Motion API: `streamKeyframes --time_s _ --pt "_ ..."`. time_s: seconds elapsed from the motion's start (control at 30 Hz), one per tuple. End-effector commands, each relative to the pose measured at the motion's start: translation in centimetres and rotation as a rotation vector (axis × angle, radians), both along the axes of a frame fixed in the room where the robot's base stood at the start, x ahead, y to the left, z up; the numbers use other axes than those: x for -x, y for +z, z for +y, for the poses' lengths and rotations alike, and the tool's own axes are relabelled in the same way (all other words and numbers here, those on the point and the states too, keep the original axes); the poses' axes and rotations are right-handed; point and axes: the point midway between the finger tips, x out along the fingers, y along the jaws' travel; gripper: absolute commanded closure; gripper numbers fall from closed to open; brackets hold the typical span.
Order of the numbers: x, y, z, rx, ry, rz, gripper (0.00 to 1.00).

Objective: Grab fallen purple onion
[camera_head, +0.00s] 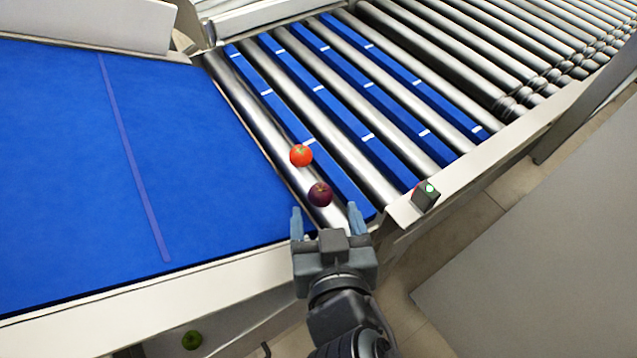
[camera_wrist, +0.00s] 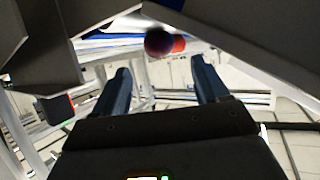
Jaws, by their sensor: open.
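The purple onion (camera_head: 320,194) is small, round and dark purple. In the head view it lies on a metal roller at the near end of the roller section, beside a blue strip. My gripper (camera_head: 328,214) is open and empty, with its blue fingers pointing at the onion from the near side. In the head view the onion appears just past the fingertips, between their lines. In the wrist view the onion (camera_wrist: 158,42) shows beyond and above the open fingers (camera_wrist: 160,80). Whether a finger touches it cannot be told.
A red tomato-like item (camera_head: 301,155) lies on the rollers just behind the onion. A blue belt (camera_head: 70,170) is on the left. A metal side rail (camera_head: 480,170) with a small dark box (camera_head: 426,195) is on the right. A green item (camera_head: 192,340) lies below the conveyor.

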Motion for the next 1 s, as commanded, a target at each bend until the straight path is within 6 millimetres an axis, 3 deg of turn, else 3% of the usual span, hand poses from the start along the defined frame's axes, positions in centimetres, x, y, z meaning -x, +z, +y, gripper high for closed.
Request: streamKeyframes --time_s 0.43,0.77,1.0 --pt "-4.6 -2.5 0.6 0.000 0.000 0.001 0.26" --pt "-5.3 -3.0 0.7 0.000 0.001 0.001 0.26" --pt "-5.3 -3.0 0.7 0.000 0.001 0.001 0.48"
